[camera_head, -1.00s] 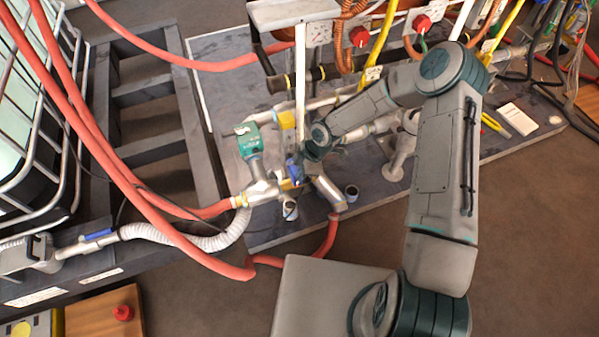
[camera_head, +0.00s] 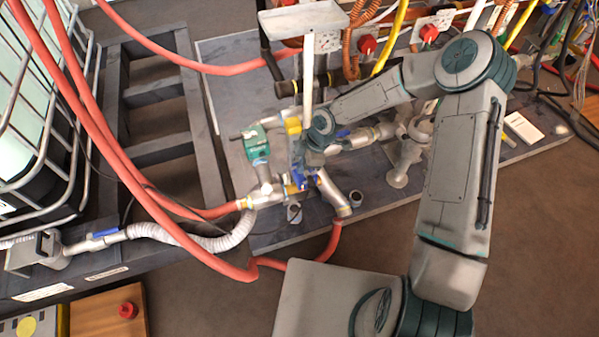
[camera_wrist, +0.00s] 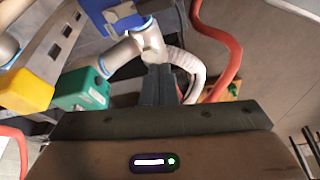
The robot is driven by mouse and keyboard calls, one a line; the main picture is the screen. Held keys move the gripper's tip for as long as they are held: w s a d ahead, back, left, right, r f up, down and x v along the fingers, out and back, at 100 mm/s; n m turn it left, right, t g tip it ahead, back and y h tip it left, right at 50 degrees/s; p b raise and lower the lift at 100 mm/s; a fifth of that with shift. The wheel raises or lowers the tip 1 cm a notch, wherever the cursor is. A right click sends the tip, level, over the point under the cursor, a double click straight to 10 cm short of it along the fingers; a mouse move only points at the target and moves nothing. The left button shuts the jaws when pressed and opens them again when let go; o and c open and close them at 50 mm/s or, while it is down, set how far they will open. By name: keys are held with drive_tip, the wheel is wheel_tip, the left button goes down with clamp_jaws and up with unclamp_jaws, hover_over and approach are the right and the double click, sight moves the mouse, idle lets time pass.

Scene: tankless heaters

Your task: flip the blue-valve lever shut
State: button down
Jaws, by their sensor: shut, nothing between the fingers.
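A pipe junction with a blue valve lever (camera_head: 299,181) is just below my gripper in the head view. A blue part, which may be this lever, fills the top of the wrist view (camera_wrist: 108,14). My gripper (camera_head: 297,166) is small and partly merged with the blue part, so contact cannot be told. In the wrist view my dark fingers (camera_wrist: 161,84) are together, with nothing seen between them. Another blue lever (camera_head: 342,133) shows on a pipe just right of my wrist. A third blue lever (camera_head: 103,233) lies on the valve by the tank at left.
A green box-shaped actuator (camera_head: 256,143) and a yellow block (camera_head: 293,126) stand close to my gripper; both show in the wrist view. Red hoses (camera_head: 150,210) loop across the left and front. A white post (camera_head: 308,70) rises behind. Bare floor (camera_head: 210,300) lies in front.

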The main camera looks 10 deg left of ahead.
drive_tip(key=shift+v, duration=0.95)
drive_tip(key=shift+w, duration=0.1)
drive_tip(key=s+d+r+m+t+h+p, duration=0.1)
drive_tip(key=d+r+m+h+p, duration=0.2)
drive_tip(key=d+r, duration=0.5)
drive_tip(key=s+d+r+m+p, duration=0.2)
drive_tip(key=d+r+m+p, duration=0.25)
drive_tip(key=r, duration=0.75)
drive_tip(key=s+d+r+m+t+h+p, duration=0.1)
drive_tip(key=d+r+m+h+p, duration=0.25)
drive_tip(key=r, duration=0.65)
drive_tip(key=s+d+r+m+t+y+p, duration=0.1)
drive_tip(key=s+d+r+m+p, duration=0.3)
drive_tip(key=s+r, duration=0.3)
drive_tip(key=s+d+r+m+t+y+p, duration=0.1)
drive_tip(key=s+d+r+m+p, duration=0.3)
drive_tip(key=r, duration=1)
drive_tip(key=s+m+y+p, duration=0.1)
drive_tip(key=s+m, duration=0.1)
drive_tip(key=s, duration=0.1)
drive_tip(key=shift+s+m+p, duration=0.3)
drive_tip(key=shift+s+m, duration=0.05)
drive_tip(key=shift+m, duration=0.05)
